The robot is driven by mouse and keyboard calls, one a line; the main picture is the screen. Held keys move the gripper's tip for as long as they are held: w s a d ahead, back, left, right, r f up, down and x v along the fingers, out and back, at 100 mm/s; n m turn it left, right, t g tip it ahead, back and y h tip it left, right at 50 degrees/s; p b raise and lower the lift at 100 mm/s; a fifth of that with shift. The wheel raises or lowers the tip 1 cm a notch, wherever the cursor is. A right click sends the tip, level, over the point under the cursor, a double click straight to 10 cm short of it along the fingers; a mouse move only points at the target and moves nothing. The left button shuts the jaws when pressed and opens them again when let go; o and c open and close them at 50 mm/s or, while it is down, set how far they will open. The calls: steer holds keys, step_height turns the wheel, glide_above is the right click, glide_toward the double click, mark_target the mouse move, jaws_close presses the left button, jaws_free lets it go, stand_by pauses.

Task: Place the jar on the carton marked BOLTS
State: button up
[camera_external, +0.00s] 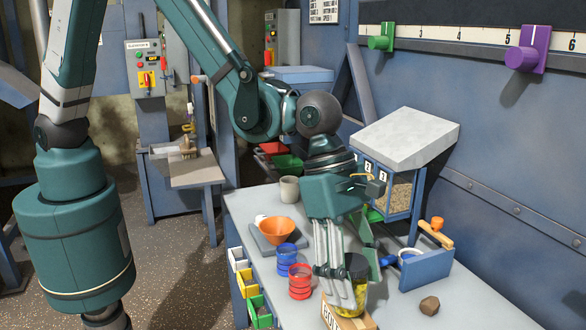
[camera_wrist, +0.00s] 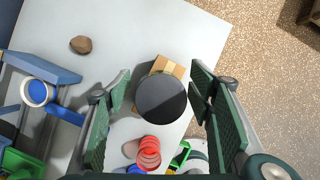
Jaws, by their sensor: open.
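The jar (camera_external: 359,291) has a black lid and yellow contents. It stands upright, apparently on the carton (camera_external: 347,322), whose front lettering is cut off by the picture's bottom edge. In the wrist view the round black lid (camera_wrist: 161,99) covers much of the cardboard carton (camera_wrist: 170,66). My gripper (camera_external: 345,282) is low over the bench, pointing down, with its fingers on either side of the jar. In the wrist view my gripper (camera_wrist: 160,88) is open, with gaps between both green finger pads and the lid. The jar's base is hidden.
Red rings (camera_external: 300,282) and blue rings (camera_external: 286,258) stand left of the jar. An orange bowl (camera_external: 277,231) sits behind them. A blue holder (camera_external: 427,268) and a brown stone (camera_external: 429,305) are to the right. The bench's front right is clear.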

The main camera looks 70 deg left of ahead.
steer(key=shift+p+v, duration=0.45)
steer(key=shift+v, duration=4.25)
steer(key=shift+a+r, duration=0.15)
steer(key=shift+a, duration=0.1)
steer(key=a+r+m+t, duration=0.1)
steer(key=a+r+m, duration=0.35)
steer(key=a, duration=0.55)
steer(key=a+r+m+t+y, duration=0.1)
steer(key=a+r+m, duration=0.3)
steer(key=a, duration=0.7)
steer(key=a+r+m+t, duration=0.15)
steer(key=a+r, duration=0.35)
steer(key=a, duration=0.5)
steer(key=s+a+m+t+y, duration=0.1)
steer(key=s+a+m, duration=0.5)
steer(key=a, duration=0.7)
steer(key=s+a+r+m+t+y, duration=0.1)
steer(key=s+a+m, duration=0.5)
steer(key=a, duration=0.6)
steer(key=s+y, duration=0.1)
steer(key=s, duration=0.1)
steer(key=shift+s+a+r+m, duration=0.3)
steer(key=shift+a+r, duration=0.05)
